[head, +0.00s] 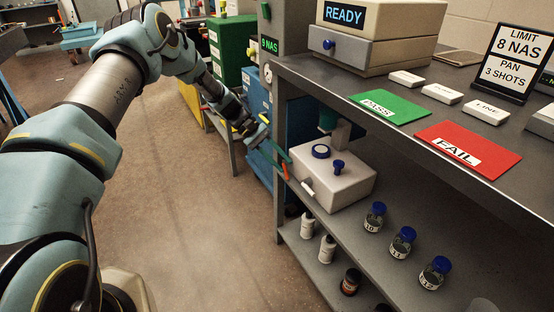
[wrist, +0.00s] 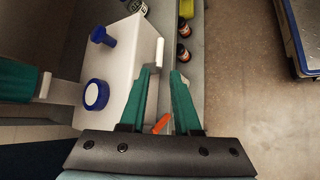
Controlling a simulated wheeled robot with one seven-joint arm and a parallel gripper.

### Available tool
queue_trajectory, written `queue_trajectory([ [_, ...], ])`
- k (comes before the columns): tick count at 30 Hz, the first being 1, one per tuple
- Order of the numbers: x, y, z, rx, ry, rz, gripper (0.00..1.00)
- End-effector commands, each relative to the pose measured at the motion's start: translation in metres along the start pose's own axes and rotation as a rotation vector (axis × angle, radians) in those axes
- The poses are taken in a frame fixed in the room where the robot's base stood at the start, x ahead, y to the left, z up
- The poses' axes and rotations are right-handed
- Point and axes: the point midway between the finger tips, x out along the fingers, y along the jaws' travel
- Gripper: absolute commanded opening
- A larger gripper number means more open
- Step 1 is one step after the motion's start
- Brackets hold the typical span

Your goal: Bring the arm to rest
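My arm (head: 95,110) reaches out from the left and down toward the lower shelf of the grey bench. My gripper (head: 283,160) is at the shelf's left end, beside a white box. In the wrist view my gripper (wrist: 163,72) has its two teal fingers apart, with grey surface showing between them. A small orange piece (wrist: 162,123) shows between the finger bases; I cannot tell what it belongs to. The white box (head: 338,186) has a blue knob, a blue round cap (wrist: 96,94) and a white lever (wrist: 159,53) just beyond the fingertips.
The grey bench (head: 340,78) carries a READY machine (head: 375,35), a green PASS mat (head: 390,107) and a red FAIL mat (head: 468,149). Several blue-capped bottles (head: 402,243) stand on the shelf. The floor (head: 190,220) left of the bench is clear.

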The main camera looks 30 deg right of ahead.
Motion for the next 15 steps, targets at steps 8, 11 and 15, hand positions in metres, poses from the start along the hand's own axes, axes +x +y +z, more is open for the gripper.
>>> queue_trajectory([
  [8, -0.003, 0.000, 0.001, 0.000, 0.005, -0.003, 0.31],
  [11, -0.021, -0.003, 0.009, -0.001, 0.036, -0.026, 0.31],
  [15, -0.077, -0.019, 0.036, -0.008, 0.139, -0.107, 0.31],
])
